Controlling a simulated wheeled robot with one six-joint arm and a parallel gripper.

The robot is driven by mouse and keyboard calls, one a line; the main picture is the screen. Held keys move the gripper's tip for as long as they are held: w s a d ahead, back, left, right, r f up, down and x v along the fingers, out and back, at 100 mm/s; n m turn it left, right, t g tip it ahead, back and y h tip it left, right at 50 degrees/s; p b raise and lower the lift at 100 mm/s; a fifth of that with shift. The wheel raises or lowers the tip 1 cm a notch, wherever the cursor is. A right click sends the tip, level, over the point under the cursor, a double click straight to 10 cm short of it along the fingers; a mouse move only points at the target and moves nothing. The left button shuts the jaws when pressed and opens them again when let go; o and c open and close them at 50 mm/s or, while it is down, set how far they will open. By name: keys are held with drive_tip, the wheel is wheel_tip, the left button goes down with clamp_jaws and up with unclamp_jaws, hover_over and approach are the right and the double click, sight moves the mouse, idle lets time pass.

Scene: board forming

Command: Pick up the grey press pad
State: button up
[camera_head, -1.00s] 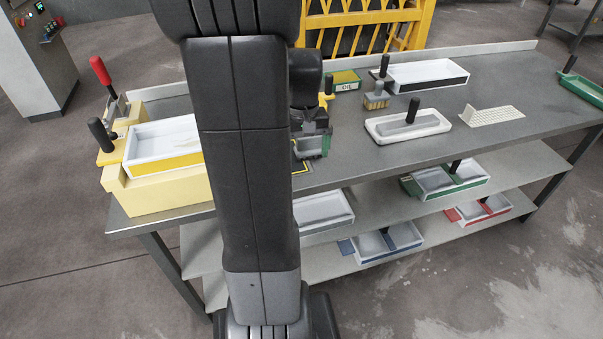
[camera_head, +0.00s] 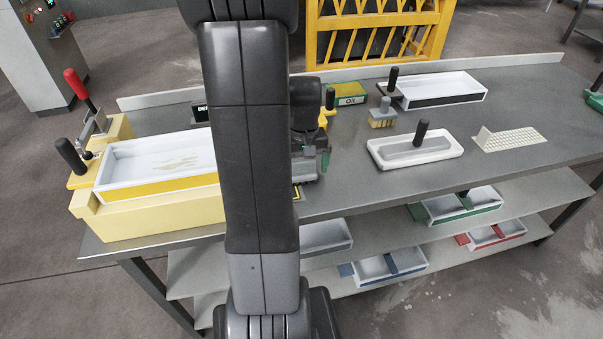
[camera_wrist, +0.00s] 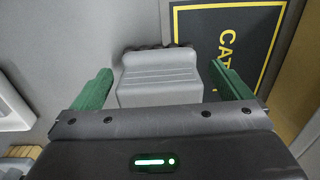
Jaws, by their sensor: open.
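My gripper (camera_head: 312,172) is partly hidden behind my arm, over the bench. In the wrist view my gripper (camera_wrist: 162,90) is open, its green fingers spread wide.
A cream press frame with a white-and-yellow tray (camera_head: 155,190) stands left. A brush (camera_head: 383,115), a green-and-yellow oil box (camera_head: 350,94) and a long white tray (camera_head: 440,92) stand behind. A dark lettered mat (camera_wrist: 226,45) lies near my gripper. A perforated plate (camera_head: 510,139) lies right.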

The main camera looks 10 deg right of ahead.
sight(302, 159)
drive_tip(key=c, duration=1.2)
drive_tip(key=shift+o, duration=0.2)
wheel_tip(302, 159, up, 10)
drive_tip(key=shift+r, duration=0.1)
drive_tip(key=o, duration=0.5)
drive_tip(key=c, duration=0.3)
